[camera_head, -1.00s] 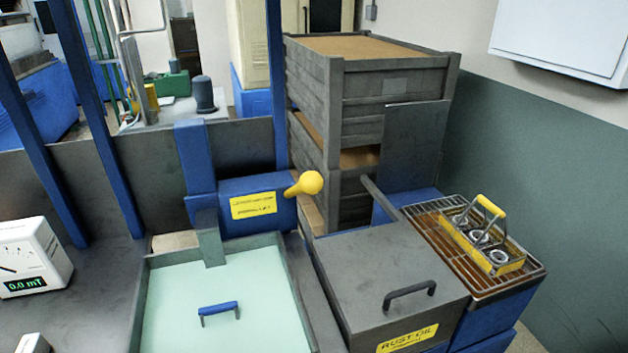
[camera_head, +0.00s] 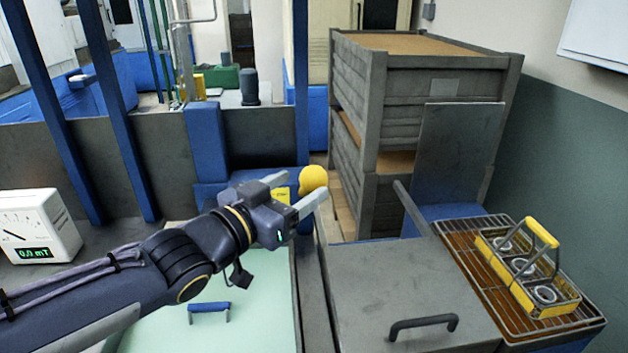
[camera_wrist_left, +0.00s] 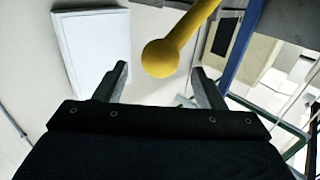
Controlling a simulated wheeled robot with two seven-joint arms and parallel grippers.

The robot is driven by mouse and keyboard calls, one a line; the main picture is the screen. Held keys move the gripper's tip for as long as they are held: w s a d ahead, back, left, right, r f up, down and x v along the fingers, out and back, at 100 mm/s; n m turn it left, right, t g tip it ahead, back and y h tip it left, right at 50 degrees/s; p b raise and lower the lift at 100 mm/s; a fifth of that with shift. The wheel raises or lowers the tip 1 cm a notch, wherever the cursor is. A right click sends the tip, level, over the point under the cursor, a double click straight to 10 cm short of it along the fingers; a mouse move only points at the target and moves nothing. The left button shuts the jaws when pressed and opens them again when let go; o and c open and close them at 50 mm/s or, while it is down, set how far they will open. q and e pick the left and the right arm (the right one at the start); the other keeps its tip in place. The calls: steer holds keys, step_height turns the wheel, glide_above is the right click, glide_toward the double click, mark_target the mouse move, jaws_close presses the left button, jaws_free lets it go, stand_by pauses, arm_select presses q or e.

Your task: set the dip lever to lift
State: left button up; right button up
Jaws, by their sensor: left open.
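The dip lever ends in a yellow ball knob (camera_head: 313,180) and is mounted on a blue box behind the pale green tank. My left gripper (camera_head: 300,188) is open at the knob, with one finger on each side of it in the head view. In the left wrist view the knob (camera_wrist_left: 161,58) and its yellow shaft lie ahead of and between the open fingers (camera_wrist_left: 160,85). I cannot tell whether a finger touches it. My arm hides most of the blue box and its yellow label. The right gripper is not in view.
A pale green tank lid (camera_head: 250,320) with a blue handle lies below my arm. A grey lidded box (camera_head: 400,285) stands to the right, beside a wire rack (camera_head: 470,270) with a yellow carrier (camera_head: 530,275). Stacked grey crates (camera_head: 430,75) stand behind. A meter (camera_head: 38,225) is at left.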

mark_target(304, 184)
arm_select(q)
steer(key=x, duration=0.4)
steer(key=shift+w+d, duration=0.2)
steer(key=shift+w, duration=0.15)
steer(key=shift+c, duration=0.2)
steer(key=c, duration=1.3)
steer(key=s+f+m+t+h+b, duration=0.1)
steer(key=s+f+b, duration=0.3)
steer(key=f+b, duration=0.5)
steer(key=d+m+b, duration=0.1)
steer(key=b, duration=0.9)
steer(key=shift+s+f+t, duration=0.2)
steer(key=shift+s+t, duration=0.05)
steer(key=shift+t, duration=0.05)
steer(key=f+m+b, duration=0.1)
steer(key=f+b, duration=0.1)
steer(key=b, duration=0.2)
steer(key=s+f+m+h+b, duration=0.1)
steer(key=f+b, duration=0.2)
steer(key=b, duration=0.1)
steer(key=s+f+h+b, duration=0.1)
steer(key=f+b, duration=0.2)
steer(key=b, duration=0.2)
steer(key=shift+d+m+t, duration=0.15)
steer(key=shift+m+t, duration=0.25)
steer(key=shift+s+f+b, duration=0.15)
steer(key=shift+f+b, duration=0.65)
steer(key=shift+b, duration=0.1)
